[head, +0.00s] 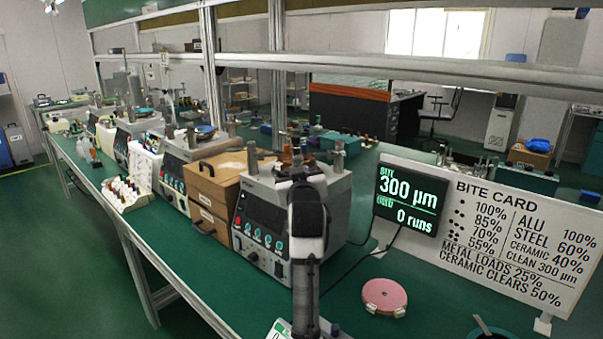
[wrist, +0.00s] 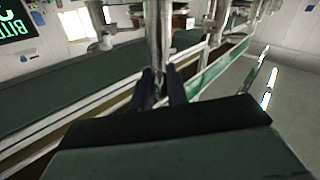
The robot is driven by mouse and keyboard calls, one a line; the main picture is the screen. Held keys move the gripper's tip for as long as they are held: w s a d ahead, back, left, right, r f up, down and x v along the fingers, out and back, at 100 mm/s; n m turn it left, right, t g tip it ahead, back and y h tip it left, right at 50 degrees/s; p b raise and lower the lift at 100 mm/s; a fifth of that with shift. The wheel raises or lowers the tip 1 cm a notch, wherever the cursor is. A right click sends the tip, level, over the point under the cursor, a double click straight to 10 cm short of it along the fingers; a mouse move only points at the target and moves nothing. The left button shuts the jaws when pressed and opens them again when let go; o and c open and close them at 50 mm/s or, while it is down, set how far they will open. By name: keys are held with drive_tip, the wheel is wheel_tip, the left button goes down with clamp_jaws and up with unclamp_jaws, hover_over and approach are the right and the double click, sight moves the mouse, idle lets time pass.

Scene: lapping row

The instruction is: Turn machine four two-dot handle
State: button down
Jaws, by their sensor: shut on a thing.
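The nearest lapping machine (head: 262,222), white with a dark front panel and a row of knobs, stands on the green bench. Metal posts and fittings rise from its top. My arm stands in front of it and hides part of its front and top. My gripper (head: 297,158) is at the machine's top, among these fittings. In the wrist view, my gripper's two dark fingers (wrist: 163,88) are closed around the lower end of an upright metal part (wrist: 159,38). I cannot make out dot marks on it or which handle it is.
A wooden drawer box (head: 210,188) stands left of the machine, with more machines beyond. At right are a display (head: 408,197) reading 300 µm and 0 runs, and a Bite Card sign (head: 500,225). A pink disc (head: 385,294) lies on the bench. A metal rail crosses above.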

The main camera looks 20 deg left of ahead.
idle(0.4)
drive_tip(key=c, duration=1.4)
unclamp_jaws()
drive_tip(key=b+v, duration=0.3)
drive_tip(key=v, duration=1)
drive_tip(key=shift+s+d+b, duration=0.1)
drive_tip(key=shift+s+b, duration=0.2)
drive_tip(key=shift+s, duration=0.1)
